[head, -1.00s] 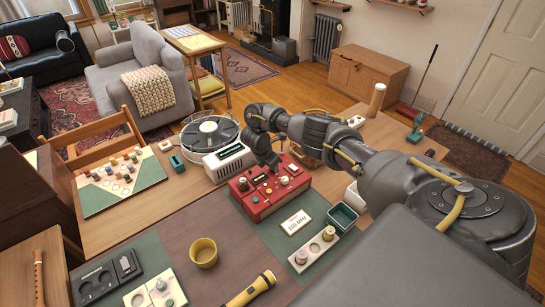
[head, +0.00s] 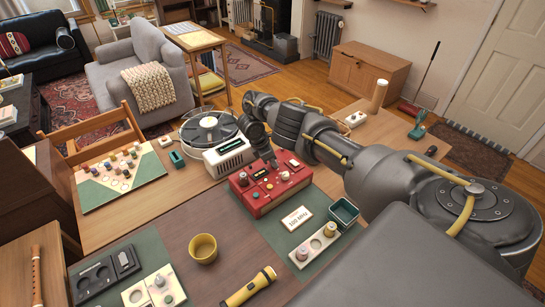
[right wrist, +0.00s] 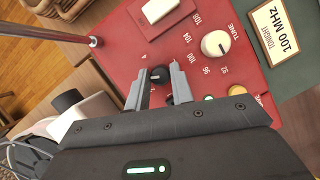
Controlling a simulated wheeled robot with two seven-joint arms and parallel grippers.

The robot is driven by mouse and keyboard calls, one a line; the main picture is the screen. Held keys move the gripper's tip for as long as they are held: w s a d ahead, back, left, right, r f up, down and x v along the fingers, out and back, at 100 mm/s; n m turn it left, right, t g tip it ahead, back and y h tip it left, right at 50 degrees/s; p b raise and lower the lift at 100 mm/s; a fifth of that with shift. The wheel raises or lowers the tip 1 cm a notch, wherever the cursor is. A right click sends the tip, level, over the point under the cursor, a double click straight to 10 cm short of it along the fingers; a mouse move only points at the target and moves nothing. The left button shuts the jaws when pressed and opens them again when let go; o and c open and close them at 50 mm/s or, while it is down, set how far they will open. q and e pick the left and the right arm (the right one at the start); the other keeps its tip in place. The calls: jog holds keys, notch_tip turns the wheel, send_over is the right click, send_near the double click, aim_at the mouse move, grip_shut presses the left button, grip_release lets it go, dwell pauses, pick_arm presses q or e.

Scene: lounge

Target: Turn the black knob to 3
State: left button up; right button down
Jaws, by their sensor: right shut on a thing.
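A red control box (head: 268,206) stands on the table; its top also shows in the right wrist view (right wrist: 195,65). My right gripper (head: 273,164) reaches down to the back part of this box. In the right wrist view, my right gripper (right wrist: 157,88) has its two fingers on either side of the small black knob (right wrist: 160,75) and is shut on it. A pointer mark on the knob and the full scale around it cannot be read clearly; the fingers hide part of it. My left gripper is not in view.
A larger cream TUNE knob (right wrist: 215,44) and a white switch (right wrist: 160,10) sit close to the black knob. A silver rod (right wrist: 95,41) rises beside the box. A 100 MHz card (head: 297,219) lies in front. A white device (head: 229,157) stands just left.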

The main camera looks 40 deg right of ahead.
jog(key=c, duration=1.5)
grip_release()
jog(key=shift+d, duration=0.1)
jog(key=shift+r, duration=0.1)
jog(key=shift+r, duration=0.2)
jog(key=p+v, duration=0.6)
jog(key=v, duration=0.4)
jog(key=shift+p, duration=0.35)
jog(key=shift+r, duration=0.1)
